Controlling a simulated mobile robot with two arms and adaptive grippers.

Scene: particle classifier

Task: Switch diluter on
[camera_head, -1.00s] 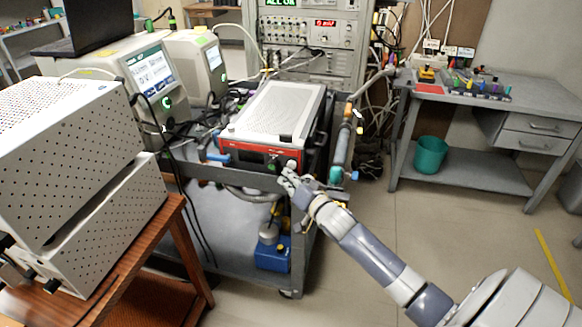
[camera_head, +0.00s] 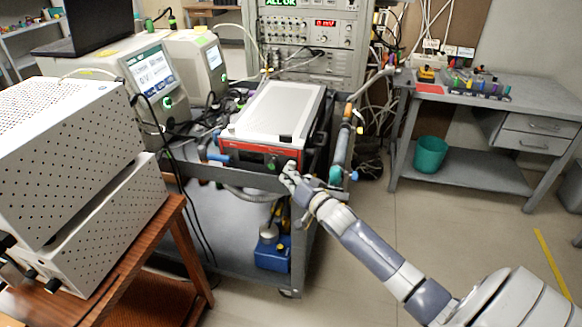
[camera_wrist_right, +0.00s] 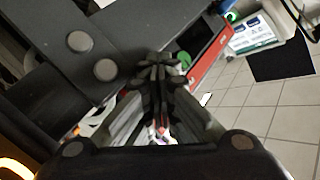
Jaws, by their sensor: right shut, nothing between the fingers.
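The diluter appears to be the box with a pale top and red front frame (camera_head: 285,108) on the cart. A small green spot (camera_head: 271,164) shows near the right end of its dark front panel. My right gripper (camera_head: 289,169) is shut and empty, just in front of the lower right corner of that front. I cannot tell whether its fingertips touch the panel. In the right wrist view, the shut fingers (camera_wrist_right: 160,68) point at the device, with its red edge (camera_wrist_right: 208,62) and a green round part (camera_wrist_right: 184,60) beyond them. My left gripper is not in view.
The grey cart (camera_head: 235,178) carries the device, with a blue canister (camera_head: 272,253) on its lower shelf. Pipes and hoses (camera_head: 341,148) stand right of the device. A wooden table (camera_head: 172,215) with perforated boxes is at the left. The floor at the right is open.

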